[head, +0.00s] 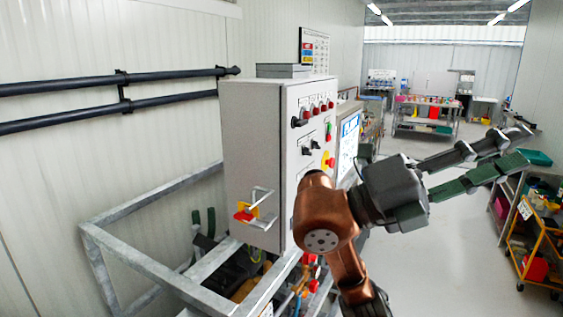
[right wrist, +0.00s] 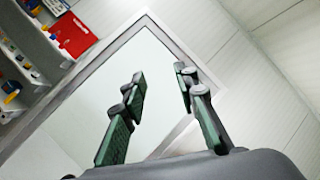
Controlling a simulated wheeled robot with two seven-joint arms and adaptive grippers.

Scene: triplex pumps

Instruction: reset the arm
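My right arm, copper-coloured with a dark wrist, reaches across the middle of the head view in front of the control cabinet. My right gripper (head: 524,145) points to the right, over the open floor of the aisle. Its two green and black fingers are spread apart. In the right wrist view the gripper (right wrist: 160,74) also shows open, with nothing between the fingers. My left gripper is not in view.
A grey control cabinet (head: 252,150) with knobs and a red-and-yellow switch handle stands left of my arm. A metal frame (head: 135,262) surrounds its base. A yellow cart (head: 542,235) with goods stands at the right. Clear floor (head: 440,255) lies between.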

